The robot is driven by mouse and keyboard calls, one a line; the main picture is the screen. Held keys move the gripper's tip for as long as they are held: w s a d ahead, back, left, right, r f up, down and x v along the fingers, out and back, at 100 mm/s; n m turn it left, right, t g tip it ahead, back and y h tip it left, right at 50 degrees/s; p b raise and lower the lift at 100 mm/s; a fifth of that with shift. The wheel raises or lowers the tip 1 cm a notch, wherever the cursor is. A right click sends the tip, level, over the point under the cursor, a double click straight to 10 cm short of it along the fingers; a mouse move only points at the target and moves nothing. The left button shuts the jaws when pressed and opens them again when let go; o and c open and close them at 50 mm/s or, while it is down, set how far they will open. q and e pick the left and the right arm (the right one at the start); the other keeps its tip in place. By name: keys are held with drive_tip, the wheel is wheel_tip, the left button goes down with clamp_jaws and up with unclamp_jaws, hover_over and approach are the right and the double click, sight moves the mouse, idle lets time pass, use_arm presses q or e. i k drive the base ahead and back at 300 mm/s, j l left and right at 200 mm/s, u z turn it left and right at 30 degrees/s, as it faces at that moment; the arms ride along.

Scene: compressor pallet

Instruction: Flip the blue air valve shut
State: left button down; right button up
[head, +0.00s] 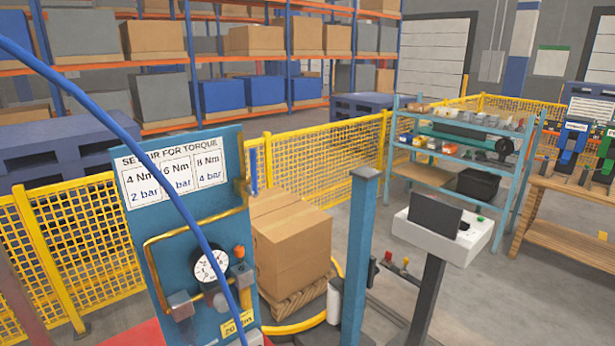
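A blue panel (150,240) stands at the front left with yellow-brass piping (195,222) on it. A short upright blue bar (253,171), which looks like the blue valve's lever, shows at the panel's right edge beside the top of the pipe. Its valve body cannot be made out. A round white pressure gauge (210,264) sits lower on the panel, with an orange-topped dark fitting (239,253) to its right. Neither of my grippers is in view.
A blue hose (125,132) arcs across the panel's front. Boxes (291,241) on a pallet stand behind it. A blue post (358,255) and a console (443,228) stand to the right. Yellow mesh fencing (330,158) runs behind. Floor shows at right.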

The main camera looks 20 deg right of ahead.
sight(252, 190)
drive_tip(key=z, duration=0.25)
drive_tip(key=i+l, duration=0.15)
drive_tip(key=i, duration=0.4)
drive_tip(key=i+l+z, duration=0.1)
drive_tip(key=i, duration=0.4)
drive_tip(key=l, duration=0.1)
